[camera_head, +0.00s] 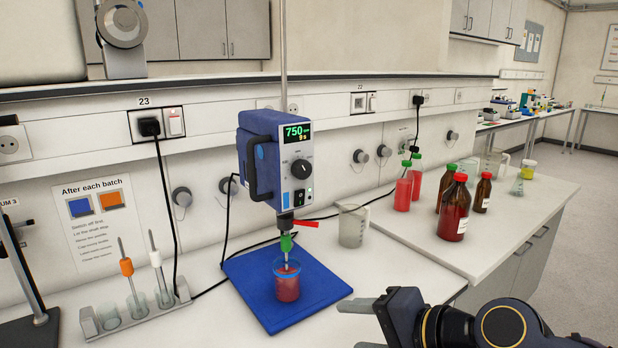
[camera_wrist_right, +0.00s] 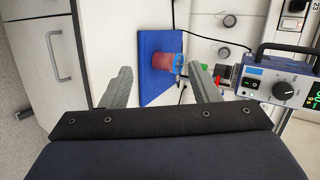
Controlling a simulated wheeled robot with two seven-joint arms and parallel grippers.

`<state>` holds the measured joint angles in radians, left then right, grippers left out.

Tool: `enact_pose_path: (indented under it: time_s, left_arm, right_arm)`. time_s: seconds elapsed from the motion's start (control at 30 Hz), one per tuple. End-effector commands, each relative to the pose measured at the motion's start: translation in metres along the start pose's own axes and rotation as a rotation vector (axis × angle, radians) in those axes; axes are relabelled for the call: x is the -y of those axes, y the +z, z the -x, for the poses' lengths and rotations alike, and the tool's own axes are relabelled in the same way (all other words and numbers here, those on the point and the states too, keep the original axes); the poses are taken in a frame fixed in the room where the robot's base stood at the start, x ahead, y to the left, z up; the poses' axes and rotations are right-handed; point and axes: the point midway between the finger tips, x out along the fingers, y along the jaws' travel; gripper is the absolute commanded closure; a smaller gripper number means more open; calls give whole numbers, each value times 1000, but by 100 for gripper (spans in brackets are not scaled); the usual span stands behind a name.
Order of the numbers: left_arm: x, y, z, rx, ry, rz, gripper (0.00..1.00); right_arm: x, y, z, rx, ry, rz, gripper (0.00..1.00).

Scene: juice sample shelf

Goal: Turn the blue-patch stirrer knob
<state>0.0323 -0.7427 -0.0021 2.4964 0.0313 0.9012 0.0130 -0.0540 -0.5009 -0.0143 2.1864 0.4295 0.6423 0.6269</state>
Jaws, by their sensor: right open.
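The blue overhead stirrer (camera_head: 262,158) hangs on a pole above a beaker of red liquid (camera_head: 287,284). Its front has a lit display (camera_head: 297,132) reading 750, a round black knob (camera_head: 301,169) and a black switch (camera_head: 298,197). A blue patch (camera_head: 286,200) is beside the switch. The right wrist view shows the stirrer sideways at the right, with the knob (camera_wrist_right: 284,88) and blue patch (camera_wrist_right: 256,71). My right gripper (camera_head: 361,325) is open and empty, low and right of the stirrer; its fingers (camera_wrist_right: 161,72) are apart from it. My left gripper is not in view.
The beaker stands on a blue mat (camera_head: 245,290). A red lever (camera_head: 305,224) sticks out below the stirrer. An empty glass beaker (camera_head: 353,226), red bottles (camera_head: 403,190) and brown bottles (camera_head: 454,210) stand to the right. A rack (camera_head: 140,318) holds stirring rods at left.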

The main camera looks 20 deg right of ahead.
Motion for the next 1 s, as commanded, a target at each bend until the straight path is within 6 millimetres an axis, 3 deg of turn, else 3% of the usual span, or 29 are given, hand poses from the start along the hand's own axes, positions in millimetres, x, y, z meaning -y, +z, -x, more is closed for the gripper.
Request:
enact_pose_path:
  time_s: [0.03, 0.1, 0.2, 0.3, 0.5, 1.0]
  left_arm:
    - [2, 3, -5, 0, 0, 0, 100]
    - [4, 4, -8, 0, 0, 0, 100]
    - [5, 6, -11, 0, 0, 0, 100]
    - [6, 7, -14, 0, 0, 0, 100]
    - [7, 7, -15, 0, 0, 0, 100]
    - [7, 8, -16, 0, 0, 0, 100]
  right_arm:
    - [36, -15, -10, 0, -96, -201, 44]
    - [85, -36, -17, 15, -230, -506, 44]
    - [142, -63, -23, 70, -386, -894, 44]
    - [178, -83, -27, 135, -491, -1180, 44]
    - [206, -100, -32, 203, -569, -1422, 44]
    - [240, -113, -89, 204, -568, -1425, 44]
